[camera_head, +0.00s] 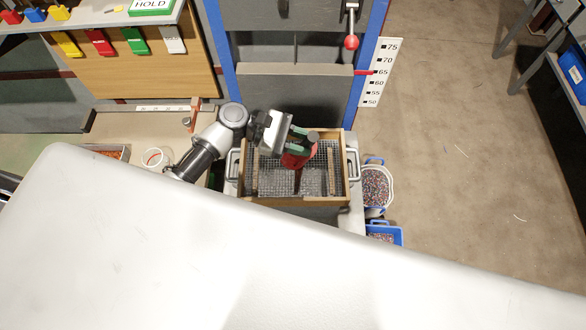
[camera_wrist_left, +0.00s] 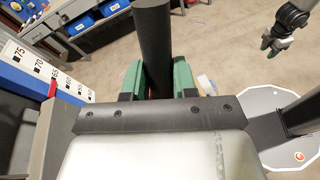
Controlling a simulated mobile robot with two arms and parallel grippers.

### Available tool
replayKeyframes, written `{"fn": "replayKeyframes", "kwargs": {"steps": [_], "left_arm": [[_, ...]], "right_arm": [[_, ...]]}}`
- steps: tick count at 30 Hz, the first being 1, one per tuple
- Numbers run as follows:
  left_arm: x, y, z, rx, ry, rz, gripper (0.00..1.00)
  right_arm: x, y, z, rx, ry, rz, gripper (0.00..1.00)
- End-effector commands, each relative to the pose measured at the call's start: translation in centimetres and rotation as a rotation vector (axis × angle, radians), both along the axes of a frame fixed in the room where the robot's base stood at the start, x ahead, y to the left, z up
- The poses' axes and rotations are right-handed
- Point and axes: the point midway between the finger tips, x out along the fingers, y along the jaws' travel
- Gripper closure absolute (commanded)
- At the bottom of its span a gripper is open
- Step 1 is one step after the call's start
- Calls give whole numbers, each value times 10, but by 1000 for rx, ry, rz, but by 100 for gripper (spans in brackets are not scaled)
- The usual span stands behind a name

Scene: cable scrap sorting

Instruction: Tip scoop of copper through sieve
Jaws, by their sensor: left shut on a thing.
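The sieve (camera_head: 243,200) is a wooden-framed box with wire mesh and grey side handles. Grey granules lie on its mesh. My left gripper (camera_head: 290,143) is over the sieve, its green fingers shut on the dark handle of the scoop (camera_head: 298,158). The scoop looks red and seems tilted down. A narrow dark brown streak (camera_head: 298,183) shows below it; I cannot tell whether this is falling copper. In the left wrist view the handle (camera_wrist_left: 154,45) stands between the green fingers (camera_wrist_left: 157,80). My right gripper (camera_wrist_left: 272,42) shows small at the top right there, its opening unclear.
A white bucket of mixed granules (camera_head: 390,178) and a blue bin (camera_head: 398,236) stand right of the sieve. A blue-edged frame (camera_head: 224,45) with a red-knobbed lever (camera_head: 351,42) rises behind it. A numbered scale (camera_head: 383,72) is at its right. Open floor lies further right.

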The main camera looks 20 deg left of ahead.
Motion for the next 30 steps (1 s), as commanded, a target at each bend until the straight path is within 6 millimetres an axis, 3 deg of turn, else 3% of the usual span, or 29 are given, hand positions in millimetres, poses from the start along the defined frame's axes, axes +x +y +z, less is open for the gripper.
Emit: {"fn": "replayKeyframes", "kwargs": {"steps": [18,30], "left_arm": [[18,20,1,-123,107,1,100],[19,21,2,-132,114,1,100]], "right_arm": [[0,0,-15,0,0,0,58],[0,0,-15,0,0,0,58]]}}
